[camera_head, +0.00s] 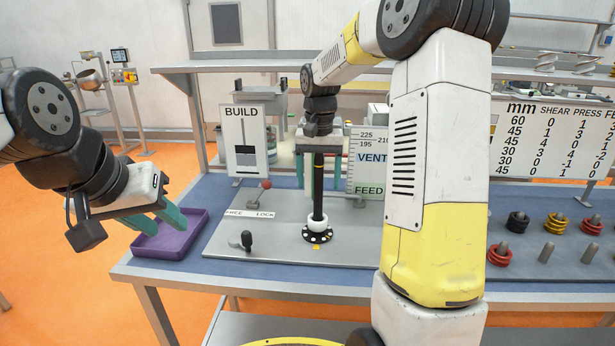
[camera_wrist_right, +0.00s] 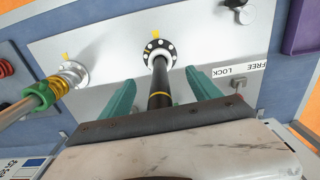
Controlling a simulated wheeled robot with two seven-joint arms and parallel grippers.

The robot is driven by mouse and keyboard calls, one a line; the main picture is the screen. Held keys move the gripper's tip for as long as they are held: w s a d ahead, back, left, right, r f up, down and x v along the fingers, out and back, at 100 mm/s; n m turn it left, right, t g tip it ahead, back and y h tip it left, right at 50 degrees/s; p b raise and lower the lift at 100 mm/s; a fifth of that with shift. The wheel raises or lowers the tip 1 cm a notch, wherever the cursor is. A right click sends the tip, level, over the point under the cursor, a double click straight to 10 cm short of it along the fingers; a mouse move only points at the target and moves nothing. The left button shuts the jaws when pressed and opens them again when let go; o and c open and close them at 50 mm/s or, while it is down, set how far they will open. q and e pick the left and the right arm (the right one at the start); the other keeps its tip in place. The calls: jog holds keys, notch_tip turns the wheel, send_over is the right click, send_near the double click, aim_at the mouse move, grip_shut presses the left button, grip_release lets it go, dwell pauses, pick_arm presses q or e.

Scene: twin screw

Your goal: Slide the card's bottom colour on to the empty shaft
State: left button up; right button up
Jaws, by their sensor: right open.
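The BUILD card (camera_head: 242,140) stands upright at the back left of the plate. My left gripper (camera_head: 158,222) is open and empty by the purple tray (camera_head: 173,238).
Rings on pegs stand at the right: black (camera_head: 517,222), yellow (camera_head: 557,225) and red (camera_head: 498,255), with bare pegs (camera_head: 547,252) among them. A red-knobbed lever (camera_head: 265,185) and a black knob (camera_head: 246,240) rise from the metal plate. My right arm hides the middle.

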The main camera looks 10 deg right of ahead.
jog(key=shift+r, duration=3.9)
